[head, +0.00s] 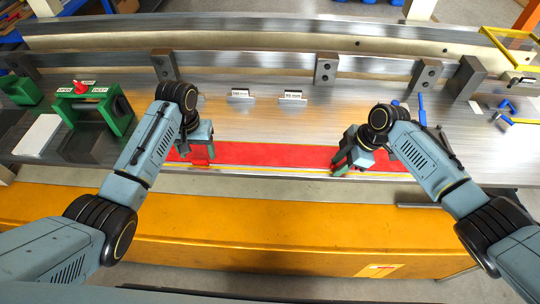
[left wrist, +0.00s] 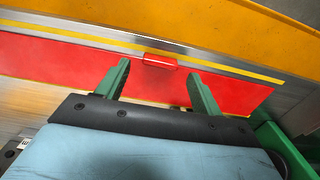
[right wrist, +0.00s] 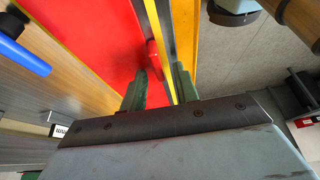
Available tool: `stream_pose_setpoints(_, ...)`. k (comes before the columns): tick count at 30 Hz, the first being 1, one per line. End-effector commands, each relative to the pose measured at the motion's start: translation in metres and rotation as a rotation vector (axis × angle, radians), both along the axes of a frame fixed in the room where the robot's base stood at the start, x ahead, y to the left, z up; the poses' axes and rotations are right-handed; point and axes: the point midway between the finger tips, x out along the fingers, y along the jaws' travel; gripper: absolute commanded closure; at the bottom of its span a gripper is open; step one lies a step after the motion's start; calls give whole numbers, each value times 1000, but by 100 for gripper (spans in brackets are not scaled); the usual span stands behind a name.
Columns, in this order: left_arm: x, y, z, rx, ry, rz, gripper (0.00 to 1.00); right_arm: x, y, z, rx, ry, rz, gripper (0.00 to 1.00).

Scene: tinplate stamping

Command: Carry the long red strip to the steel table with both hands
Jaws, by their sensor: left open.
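The long red strip (head: 270,155) lies flat along the front of the steel table (head: 275,118), with a yellow line along its edge. My left gripper (head: 200,155) is open above its left part. In the left wrist view, a raised red grip (left wrist: 160,61) on the strip shows between and just beyond the spread fingertips (left wrist: 158,77). My right gripper (head: 345,165) is over the strip's right part, its fingers apart. In the right wrist view, another red grip (right wrist: 153,58) shows near the left fingertip, and nothing is clamped between the fingertips (right wrist: 160,80).
A green press-like fixture (head: 95,105) with a red knob stands at the left. Small label signs (head: 292,95) and steel blocks (head: 326,68) stand behind the strip. Blue-handled tools (head: 421,108) lie at the right. A yellow front panel (head: 250,225) runs along the near side.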

Motion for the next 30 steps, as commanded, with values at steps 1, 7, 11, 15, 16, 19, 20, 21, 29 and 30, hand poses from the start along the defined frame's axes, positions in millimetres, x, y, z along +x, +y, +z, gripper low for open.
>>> stream_pose_setpoints(1,2,0,12,-1,-6,0,33,0,0,0,0,0,0,70)
stream_pose_setpoints(7,1,1,56,0,-5,1,33,0,0,0,0,0,0,70)
stream_pose_setpoints(11,1,1,77,0,-4,1,33,0,0,0,0,0,0,70)
stream_pose_setpoints(15,1,1,90,1,-2,1,33,0,0,0,0,0,0,70)
stream_pose_setpoints(16,0,1,92,1,-2,1,33,0,0,0,0,0,0,70)
stream_pose_setpoints(19,0,1,94,1,-1,1,33,1,-2,6,1,-2,-1,70)
stream_pose_setpoints(20,0,1,94,1,0,2,33,1,-4,9,1,-2,-1,70)
stream_pose_setpoints(21,0,1,94,1,0,2,33,1,-6,14,0,-2,-1,70)
stream_pose_setpoints(29,0,1,94,1,0,2,33,1,-27,64,-1,-5,0,70)
stream_pose_setpoints(30,0,1,94,1,0,1,33,1,-30,72,-2,-4,0,70)
